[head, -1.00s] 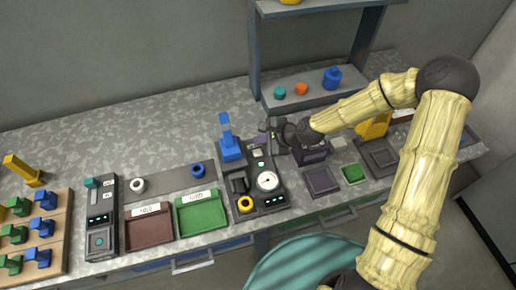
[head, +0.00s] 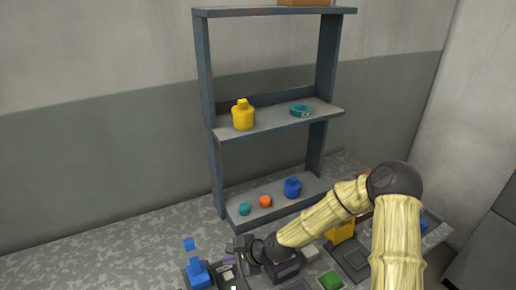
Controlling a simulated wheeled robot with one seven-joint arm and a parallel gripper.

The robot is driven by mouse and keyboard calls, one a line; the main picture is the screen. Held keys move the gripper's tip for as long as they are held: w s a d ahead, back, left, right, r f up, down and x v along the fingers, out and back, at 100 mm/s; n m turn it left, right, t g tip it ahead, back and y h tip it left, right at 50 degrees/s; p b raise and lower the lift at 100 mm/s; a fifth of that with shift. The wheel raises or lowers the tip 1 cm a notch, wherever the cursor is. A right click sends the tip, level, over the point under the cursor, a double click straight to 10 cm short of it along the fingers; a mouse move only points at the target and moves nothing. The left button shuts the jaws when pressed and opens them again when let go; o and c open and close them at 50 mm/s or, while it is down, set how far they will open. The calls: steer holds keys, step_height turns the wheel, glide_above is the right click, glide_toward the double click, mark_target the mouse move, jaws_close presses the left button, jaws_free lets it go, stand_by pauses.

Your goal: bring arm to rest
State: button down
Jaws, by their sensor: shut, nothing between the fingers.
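My gripper (head: 243,251) is at the lower middle of the head view, at the end of my pale ribbed arm. It is shut with nothing held. It hovers over or beside a dark device (head: 228,275) on the speckled worktop; I cannot tell whether they touch. A blue upright lever or part (head: 196,268) stands just left of the gripper.
A grey-blue shelf unit (head: 208,120) stands behind the gripper. It holds a yellow bottle (head: 243,117), a teal ring (head: 300,111), a blue bottle (head: 292,188), an orange piece (head: 265,201) and a teal piece (head: 244,209). The worktop (head: 110,255) at left is clear.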

steer(key=s+d+r+n+h, duration=0.2)
steer(key=d+n+h, duration=0.15)
steer(key=d, duration=0.45)
steer(key=s+d+r+n+h, duration=0.25)
steer(key=d+n, duration=0.25)
steer(key=d, duration=0.4)
steer(key=s+d+r+n+h, duration=0.2)
steer(key=s+d+r+n, duration=0.2)
steer(key=s+d+r, duration=0.4)
steer(key=d+r, duration=0.2)
steer(key=d, duration=0.1)
steer(key=shift+h, duration=0.4)
steer(key=shift+a, duration=0.1)
